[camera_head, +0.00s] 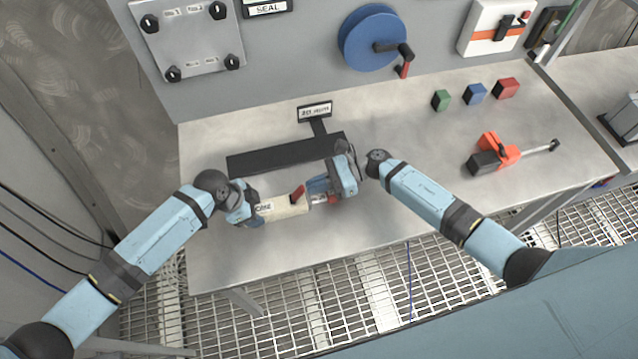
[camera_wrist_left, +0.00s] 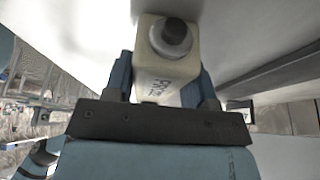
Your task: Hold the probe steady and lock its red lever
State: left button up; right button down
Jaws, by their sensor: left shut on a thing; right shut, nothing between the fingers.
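The probe (camera_head: 283,208) has a cream body with dark lettering and lies roughly level over the front of the steel table. My left gripper (camera_head: 254,206) is shut on its left end. In the left wrist view the probe's end (camera_wrist_left: 168,62), with a dark round knob, sits between the two blue fingers. The red lever (camera_head: 298,193) stands up from the probe's right part, tilted. My right gripper (camera_head: 318,188) is shut with nothing between its fingers, close beside the lever. Whether it touches the lever I cannot tell. The probe's right tip is partly hidden by that gripper.
A black rest (camera_head: 270,158) with a label stand lies behind the probe. Green (camera_head: 440,100), blue (camera_head: 475,94) and red (camera_head: 506,88) blocks and an orange tool (camera_head: 497,150) are at right. A blue reel (camera_head: 366,38) is on the back panel. The table's front left is clear.

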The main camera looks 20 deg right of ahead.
aim_at(296, 193)
jog(key=shift+a+r, duration=0.35)
jog(key=shift+r, duration=0.25)
dwell(0.6)
jog(key=h, duration=0.1)
jog(key=a+r+h, duration=0.1)
jog(key=h, duration=0.3)
jog(key=shift+a+r, duration=0.3)
jog(key=h, duration=0.1)
jog(key=a+h, duration=0.2)
jog(key=h, duration=0.1)
jog(key=shift+a+r, duration=0.1)
jog(key=shift+r, duration=0.15)
jog(key=shift+a+h, duration=0.35)
jog(key=shift+h, duration=0.45)
jog(key=shift+d+r, duration=0.1)
jog(key=shift+r, duration=0.05)
jog(key=shift+r, duration=0.7)
